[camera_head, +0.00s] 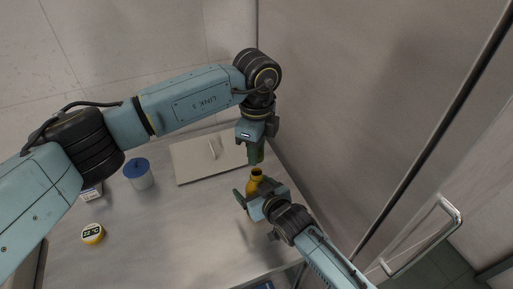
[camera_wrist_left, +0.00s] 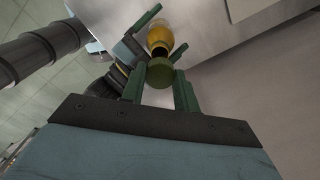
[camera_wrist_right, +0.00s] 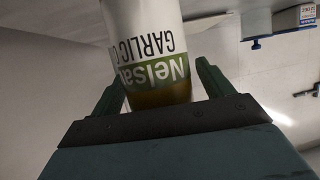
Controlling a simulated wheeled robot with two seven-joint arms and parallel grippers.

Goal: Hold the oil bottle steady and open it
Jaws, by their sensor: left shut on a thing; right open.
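The oil bottle (camera_head: 256,175) is amber with a bare neck in the head view. The right wrist view shows its white and green garlic label (camera_wrist_right: 150,45). My left gripper (camera_head: 256,156) points down just above the neck. In the left wrist view its green fingers are shut on a round olive-green cap (camera_wrist_left: 160,73). The cap appears apart from the amber bottle (camera_wrist_left: 160,37) beyond it. My right gripper (camera_head: 252,194) is at the bottle's body. In the right wrist view its open fingers (camera_wrist_right: 163,88) stand on either side of the bottle. The bottle's base is hidden.
The metal table (camera_head: 165,235) has free room at its front and middle. A pale flat board (camera_head: 190,165) lies behind the bottle. A wall panel with a handle (camera_head: 450,212) borders the right.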

